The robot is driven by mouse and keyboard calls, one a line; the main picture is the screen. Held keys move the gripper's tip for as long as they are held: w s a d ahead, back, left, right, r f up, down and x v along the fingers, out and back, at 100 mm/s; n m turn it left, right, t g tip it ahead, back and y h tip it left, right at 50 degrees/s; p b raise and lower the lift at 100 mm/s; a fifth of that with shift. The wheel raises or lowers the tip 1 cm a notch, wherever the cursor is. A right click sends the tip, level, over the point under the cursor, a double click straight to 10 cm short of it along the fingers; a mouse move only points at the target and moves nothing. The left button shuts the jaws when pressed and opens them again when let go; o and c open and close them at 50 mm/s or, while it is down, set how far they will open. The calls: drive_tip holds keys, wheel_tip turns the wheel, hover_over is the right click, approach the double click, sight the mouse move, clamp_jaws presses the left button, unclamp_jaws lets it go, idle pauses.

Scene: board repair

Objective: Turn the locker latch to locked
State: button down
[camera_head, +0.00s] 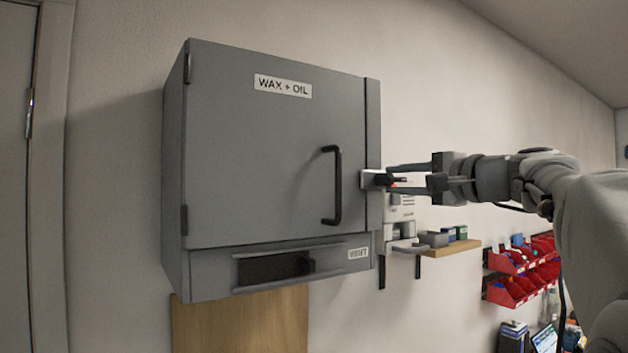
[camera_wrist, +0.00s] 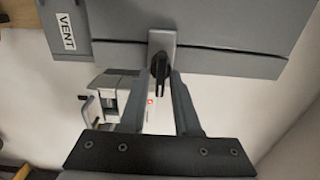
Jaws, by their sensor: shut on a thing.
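The grey locker (camera_head: 250,190) labelled "WAX + OIL" hangs on the wall with its door shut flush. Its latch (camera_head: 372,180) sits on the right edge of the door, on a light plate. The wrist view shows the latch plate (camera_wrist: 163,42) and a dark turning knob (camera_wrist: 160,63) between my fingertips. My gripper (camera_head: 388,180) reaches in from the right and is shut on the knob; it also shows in the wrist view (camera_wrist: 161,75). The fingers partly hide the knob, and I cannot tell whether it points to locked. A small red mark shows between the fingers.
A black door handle (camera_head: 332,187) stands out left of the latch. A vent slot (camera_head: 275,266) is below the door. A white device (camera_head: 402,225) on the wall is close below my gripper, beside a small wooden shelf (camera_head: 452,247). Red bins (camera_head: 520,285) hang further right.

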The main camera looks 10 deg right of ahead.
drive_tip(key=c, duration=0.9)
unclamp_jaws()
drive_tip(key=shift+s+d, duration=0.1)
drive_tip(key=b+v, duration=0.3)
drive_tip(key=v, duration=1.4)
drive_tip(key=shift+s, duration=0.15)
